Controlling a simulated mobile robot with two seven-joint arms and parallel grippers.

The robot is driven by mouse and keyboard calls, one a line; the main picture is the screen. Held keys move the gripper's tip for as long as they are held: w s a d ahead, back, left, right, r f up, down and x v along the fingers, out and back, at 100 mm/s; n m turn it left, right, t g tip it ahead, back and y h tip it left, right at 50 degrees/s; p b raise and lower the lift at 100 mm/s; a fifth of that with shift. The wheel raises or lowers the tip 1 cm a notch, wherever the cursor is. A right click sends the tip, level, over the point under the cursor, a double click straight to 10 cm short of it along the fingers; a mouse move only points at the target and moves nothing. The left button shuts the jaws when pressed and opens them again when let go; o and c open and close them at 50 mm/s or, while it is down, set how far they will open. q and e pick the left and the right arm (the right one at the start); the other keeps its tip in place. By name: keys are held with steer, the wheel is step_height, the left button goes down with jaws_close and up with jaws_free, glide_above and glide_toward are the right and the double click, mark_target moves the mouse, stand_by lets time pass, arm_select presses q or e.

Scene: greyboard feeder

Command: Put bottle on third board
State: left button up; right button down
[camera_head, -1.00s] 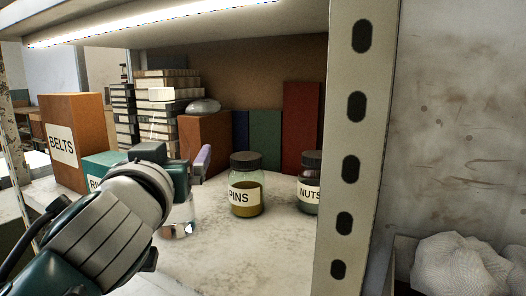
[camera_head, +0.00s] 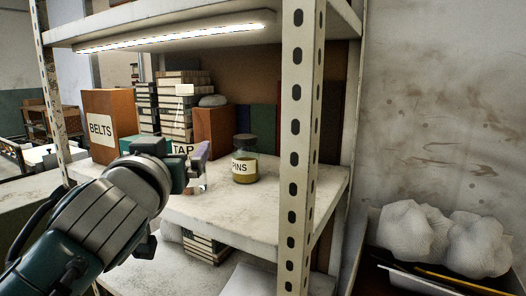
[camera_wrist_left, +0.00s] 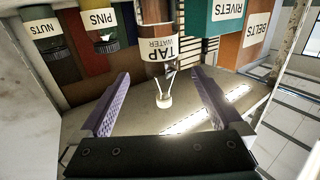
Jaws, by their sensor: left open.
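The clear bottle labelled TAP WATER (camera_head: 184,149) stands upright on the middle shelf board (camera_head: 250,220), partly hidden by my left gripper (camera_head: 198,168). Its pale cap shows above the gripper. In the left wrist view the bottle (camera_wrist_left: 163,55) lies ahead, with its cap centred between the purple finger pads of my left gripper (camera_wrist_left: 160,92). The fingers are open, with a gap on both sides of the bottle. An upper board (camera_head: 200,18) and a lower board (camera_head: 165,275) also show. My right gripper is not in view.
The PINS jar (camera_head: 244,165) stands right of the bottle. The NUTS jar (camera_wrist_left: 45,30) shows in the left wrist view. A perforated post (camera_head: 295,150) borders the right. The board's front is clear.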

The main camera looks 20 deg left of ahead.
arm_select(q)
steer(key=s+d+f+m+g+h, duration=0.1)
steer(key=s+f+g+h, duration=0.1)
steer(key=s+f+g, duration=0.5)
steer(key=s+d+f+m+g+h, duration=0.2)
steer(key=s+d+f, duration=0.1)
steer(key=s, duration=0.4)
steer(key=s+d+f+m+g+h, duration=0.1)
steer(key=s+d+f+m+h, duration=0.1)
steer(key=s, duration=0.5)
steer(key=s+d+f+m+g+h, duration=0.2)
steer(key=s+d+f, duration=0.3)
steer(key=s+d, duration=0.1)
steer(key=shift+s+d+g, duration=0.3)
steer(key=shift+s, duration=0.5)
